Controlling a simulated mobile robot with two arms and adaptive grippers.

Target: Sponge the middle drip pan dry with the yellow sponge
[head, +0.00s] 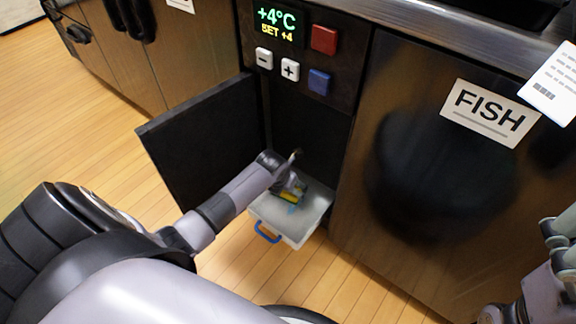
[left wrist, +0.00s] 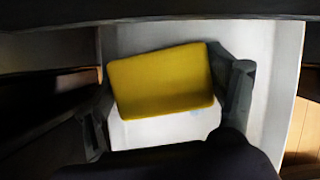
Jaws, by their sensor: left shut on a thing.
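The yellow sponge (left wrist: 163,80) sits between the two dark fingers of my left gripper (left wrist: 170,100) in the left wrist view. My left gripper (head: 289,190) is shut on it. In the head view only a small yellow part of the sponge shows. The white drip pan (head: 313,208) with a blue handle (head: 266,233) sticks out of the open compartment, under the gripper and sponge. Whether the sponge touches the pan floor, I cannot tell. A small light-blue patch (left wrist: 195,112) shows on the pan by the sponge's lower edge. My right gripper (head: 556,238) is partly cut off at the right edge.
A dark door (head: 200,150) stands open left of the pan. Above the compartment is a panel with a +4°C display (head: 277,20) and buttons. A closed door labelled FISH (head: 490,112) is on the right. Wooden floor lies clear at the left.

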